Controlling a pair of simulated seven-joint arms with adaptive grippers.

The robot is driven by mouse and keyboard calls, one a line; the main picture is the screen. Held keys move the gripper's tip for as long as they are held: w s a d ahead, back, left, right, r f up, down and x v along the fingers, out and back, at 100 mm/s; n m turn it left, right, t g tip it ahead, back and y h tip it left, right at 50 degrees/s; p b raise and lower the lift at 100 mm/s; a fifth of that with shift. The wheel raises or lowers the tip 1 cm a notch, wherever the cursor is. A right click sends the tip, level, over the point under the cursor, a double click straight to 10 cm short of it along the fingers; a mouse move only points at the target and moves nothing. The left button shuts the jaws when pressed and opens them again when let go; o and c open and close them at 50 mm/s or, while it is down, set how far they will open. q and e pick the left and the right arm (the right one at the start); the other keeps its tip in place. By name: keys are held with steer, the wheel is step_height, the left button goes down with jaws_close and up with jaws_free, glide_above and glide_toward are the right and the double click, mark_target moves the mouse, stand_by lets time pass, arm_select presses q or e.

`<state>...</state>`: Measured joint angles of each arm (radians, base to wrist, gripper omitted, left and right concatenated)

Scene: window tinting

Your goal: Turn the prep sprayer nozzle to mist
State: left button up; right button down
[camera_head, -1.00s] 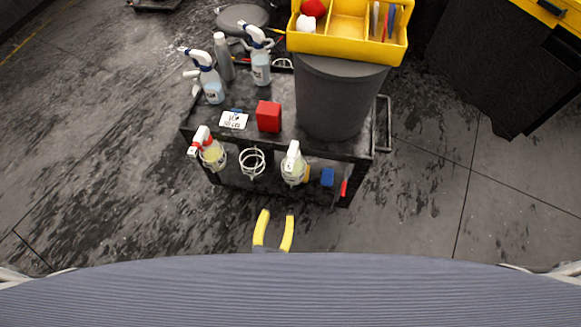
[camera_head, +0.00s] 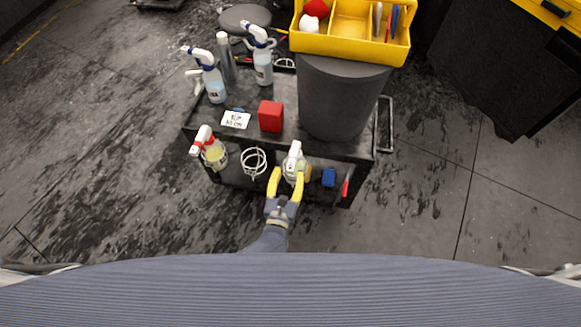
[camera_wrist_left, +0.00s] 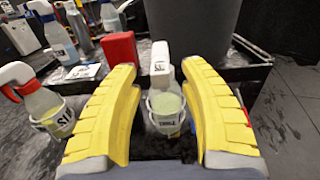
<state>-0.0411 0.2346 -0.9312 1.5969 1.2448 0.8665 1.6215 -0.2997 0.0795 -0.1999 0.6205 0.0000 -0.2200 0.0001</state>
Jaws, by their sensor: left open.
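A spray bottle with a white head (camera_head: 295,149) and pale yellow-green liquid hangs in a ring holder on the cart's near side. It also shows in the left wrist view (camera_wrist_left: 165,104), upright, with a label too small to read surely. My left gripper (camera_head: 287,176) is open, its yellow fingers on either side of this bottle on the near side. I cannot tell whether they touch it. A second spray bottle with a red-and-white head (camera_head: 213,153) hangs in a holder to the left. My right gripper is not in view.
An empty wire ring holder (camera_head: 253,162) sits between the two hanging bottles. The cart top (camera_head: 262,142) carries a red block (camera_head: 271,116), a white card (camera_head: 236,120), two blue-liquid spray bottles and a grey bin (camera_head: 335,105). A blue block (camera_head: 328,177) hangs to the right.

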arm_select(q)
steer(key=shift+x, duration=1.45)
jaws_close()
